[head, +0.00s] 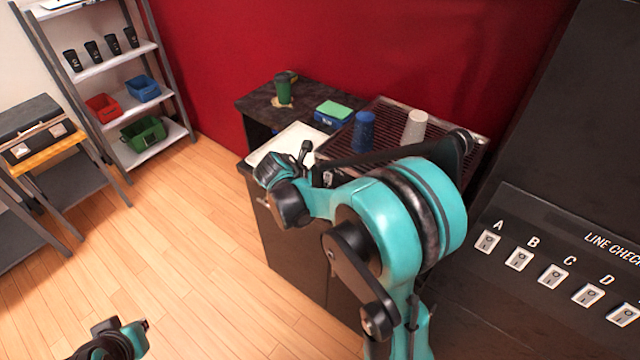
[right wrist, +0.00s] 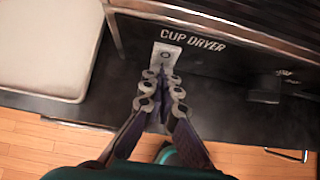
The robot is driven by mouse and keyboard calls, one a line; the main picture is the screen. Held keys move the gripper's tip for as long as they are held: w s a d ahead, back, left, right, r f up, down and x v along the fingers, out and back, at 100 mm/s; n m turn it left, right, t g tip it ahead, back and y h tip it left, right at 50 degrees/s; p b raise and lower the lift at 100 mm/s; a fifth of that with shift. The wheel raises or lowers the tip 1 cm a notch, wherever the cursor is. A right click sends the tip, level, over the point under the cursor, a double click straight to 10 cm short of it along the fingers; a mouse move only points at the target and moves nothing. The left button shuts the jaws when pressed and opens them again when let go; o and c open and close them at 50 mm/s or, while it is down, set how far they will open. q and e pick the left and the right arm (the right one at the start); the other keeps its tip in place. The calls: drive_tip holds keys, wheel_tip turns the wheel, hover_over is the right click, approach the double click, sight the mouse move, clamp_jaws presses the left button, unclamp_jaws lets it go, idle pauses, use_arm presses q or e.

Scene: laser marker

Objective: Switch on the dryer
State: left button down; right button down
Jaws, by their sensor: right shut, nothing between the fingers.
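The cup dryer (head: 462,160) is a dark ribbed rack on the counter, with a blue cup (head: 363,132) and a pale cup (head: 414,127) standing on it. The right wrist view shows its dark front with the label CUP DRYER (right wrist: 194,40) and a light rocker switch (right wrist: 166,53). My right gripper (right wrist: 160,75) is shut and empty, its tips at the lower part of the switch; whether they touch cannot be told. The tips hide part of the switch. In the head view my right arm covers the dryer's front. My left gripper (head: 118,340) is at the bottom left, far from the dryer, its fingers unclear.
A white tray (head: 290,138) lies left of the dryer, near a green cup (head: 284,90) and a green-topped box (head: 333,112). A dark panel with lettered switches (head: 553,277) stands at the right. Shelves (head: 150,150) stand at the left. The floor between is clear.

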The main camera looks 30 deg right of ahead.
drive_tip(key=shift+d+f+h+b, duration=0.1)
drive_tip(key=shift+f+h+b, duration=0.2)
drive_tip(key=shift+b, duration=0.15)
drive_tip(key=shift+w+r, duration=0.1)
drive_tip(key=shift+d, duration=0.1)
drive_tip(key=shift+r, duration=0.15)
drive_tip(key=shift+r+p, duration=0.7)
drive_tip(key=shift+r, duration=0.1)
